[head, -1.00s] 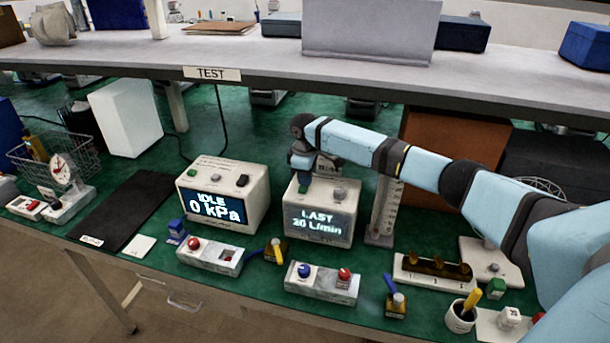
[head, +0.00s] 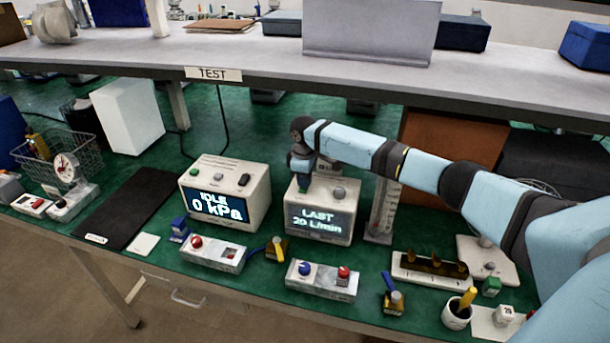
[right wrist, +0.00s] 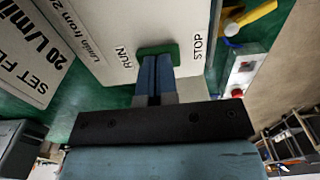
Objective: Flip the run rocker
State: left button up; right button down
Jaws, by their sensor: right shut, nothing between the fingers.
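The run rocker (right wrist: 158,49) is a small green switch on the top of a cream pump unit (head: 318,210). The labels RUN and STOP are printed on either side of it. The unit's screen reads LAST 20 L/min. My right gripper (right wrist: 157,60) is shut and empty. Its fingertips are at the rocker and cover part of it; I cannot tell whether they touch it or which way it is tilted. In the head view the right gripper (head: 303,174) points down over the left part of the unit's top. My left gripper is not in view.
A similar unit (head: 226,190) reading IDLE 0 kPa stands to the left. A flow gauge (head: 382,212) stands close on the right. Two control boxes (head: 321,281) (head: 213,253) lie in front. The shelf (head: 250,55) runs above and behind.

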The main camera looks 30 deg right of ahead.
jog(key=shift+a+r, duration=0.1)
dwell(0.3)
notch_tip(320, 180, up, 5)
jog(key=p, duration=0.6)
jog(key=shift+s, duration=0.1)
notch_tip(320, 180, up, 9)
jog(key=b, duration=0.2)
jog(key=shift+a+b, duration=0.1)
jog(key=shift+b, duration=0.2)
